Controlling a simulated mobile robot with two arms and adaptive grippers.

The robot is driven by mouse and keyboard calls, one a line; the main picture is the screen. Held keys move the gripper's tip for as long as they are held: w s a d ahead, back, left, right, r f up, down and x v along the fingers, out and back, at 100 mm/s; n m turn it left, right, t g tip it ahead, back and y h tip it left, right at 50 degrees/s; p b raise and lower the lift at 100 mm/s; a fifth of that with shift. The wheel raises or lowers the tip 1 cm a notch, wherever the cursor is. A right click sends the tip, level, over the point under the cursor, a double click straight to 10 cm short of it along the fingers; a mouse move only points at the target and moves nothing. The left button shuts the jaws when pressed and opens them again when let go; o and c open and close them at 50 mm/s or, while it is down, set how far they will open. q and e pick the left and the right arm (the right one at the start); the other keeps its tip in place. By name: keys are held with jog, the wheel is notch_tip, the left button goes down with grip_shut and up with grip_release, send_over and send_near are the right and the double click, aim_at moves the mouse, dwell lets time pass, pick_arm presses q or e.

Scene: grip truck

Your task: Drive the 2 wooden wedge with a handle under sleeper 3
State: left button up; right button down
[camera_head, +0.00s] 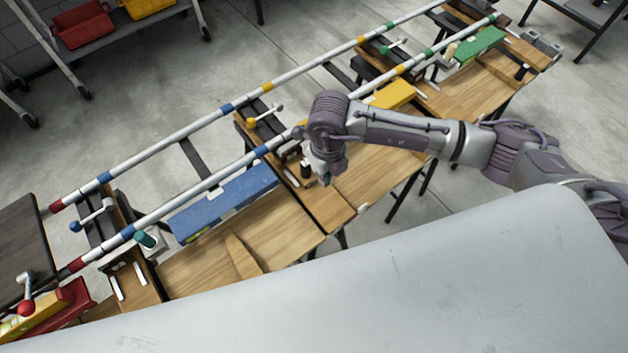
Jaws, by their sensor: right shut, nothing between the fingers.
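A wooden block with an upright dark handle (306,169), apparently a wedge, sits by the near rail at the yellow-knobbed station. My right gripper (322,178) points down just right of this handle, shut and empty; whether they touch is unclear. A similar dark handle (521,72) stands at the far right, and a teal handle (145,239) at the left station. Dark crosspieces, which look like sleepers, lie under the rails at the blue-knobbed (95,232), yellow-knobbed (262,108) and green-knobbed (374,62) stations. No readable number marks sleeper 3. My left gripper is out of view.
Two white rails (205,120) with coloured bands run diagonally across wooden tables (235,240). A blue box (224,202), a yellow box (393,94) and a green box (480,45) lie alongside. A loose wood strip (243,257) lies on the near table. A shelf (110,43) stands upper left.

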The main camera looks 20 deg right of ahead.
aim_at(315, 190)
notch_tip(315, 190, down, 9)
jog(key=shift+s+f+p, duration=0.1)
jog(key=shift+f+p, duration=0.1)
jog(key=shift+p, duration=0.35)
jog(key=w, duration=0.1)
jog(key=w+a, duration=0.1)
jog(key=w, duration=0.1)
jog(key=shift+f, duration=0.15)
jog(key=shift+w+a+p, duration=0.2)
jog(key=shift+w+p, duration=0.1)
jog(key=shift+w, duration=0.2)
